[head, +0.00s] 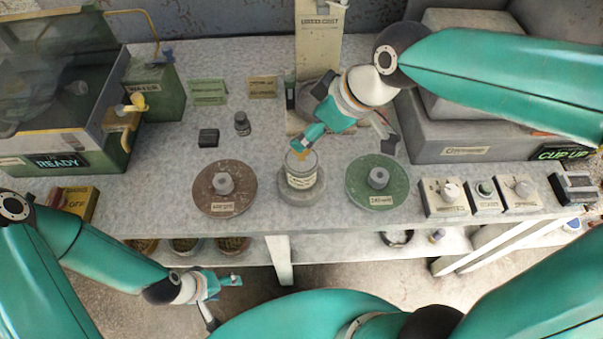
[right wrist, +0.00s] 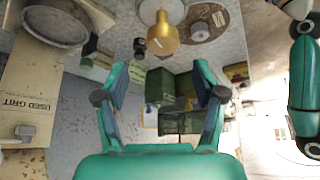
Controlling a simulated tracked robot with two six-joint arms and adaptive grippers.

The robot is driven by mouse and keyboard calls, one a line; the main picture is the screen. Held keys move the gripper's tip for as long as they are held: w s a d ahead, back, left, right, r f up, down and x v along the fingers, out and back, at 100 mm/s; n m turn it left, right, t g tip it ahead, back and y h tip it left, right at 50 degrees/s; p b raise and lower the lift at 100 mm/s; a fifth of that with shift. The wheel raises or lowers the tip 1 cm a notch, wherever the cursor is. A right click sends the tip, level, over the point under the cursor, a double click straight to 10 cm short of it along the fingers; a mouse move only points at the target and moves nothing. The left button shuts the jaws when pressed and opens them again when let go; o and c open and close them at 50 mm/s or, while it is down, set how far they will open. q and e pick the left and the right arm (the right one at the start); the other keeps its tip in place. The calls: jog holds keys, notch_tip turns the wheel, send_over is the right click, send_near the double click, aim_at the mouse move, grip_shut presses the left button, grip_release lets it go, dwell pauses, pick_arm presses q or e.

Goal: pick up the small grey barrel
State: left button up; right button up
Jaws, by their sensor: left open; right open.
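A small dark grey barrel (head: 242,124) stands upright on the grey table, left of centre, behind the brown disc. In the right wrist view it looks like a small dark shape (right wrist: 138,44) beyond the fingers. My right gripper (head: 301,146) is open over the middle of the table, to the right of the barrel and apart from it. In its wrist view the fingers (right wrist: 165,92) are spread with nothing between them. My left gripper (head: 230,281) is open and empty, low in front of the table's front edge.
A black block (head: 208,138) lies just left of the barrel. A brown disc (head: 209,199) and a green disc (head: 361,190) flank a labelled clear jar (head: 301,178). A gold object (right wrist: 162,40) shows near the right fingers. Small signs (head: 208,91) stand behind the barrel.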

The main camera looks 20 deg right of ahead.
aim_at(302, 174)
jog(key=shift+w+a+f, duration=0.15)
jog(key=shift+w+f, duration=0.05)
jog(key=shift+f, duration=0.3)
jog(key=f, duration=0.2)
jog(key=a+f+p, duration=0.1)
jog(key=f, duration=0.1)
jog(key=shift+w, duration=0.2)
jog(key=shift+w+a+f, duration=0.15)
jog(key=shift+w+f, duration=0.15)
jog(key=shift+f, duration=0.2)
grip_shut()
jog(key=shift+r, duration=0.1)
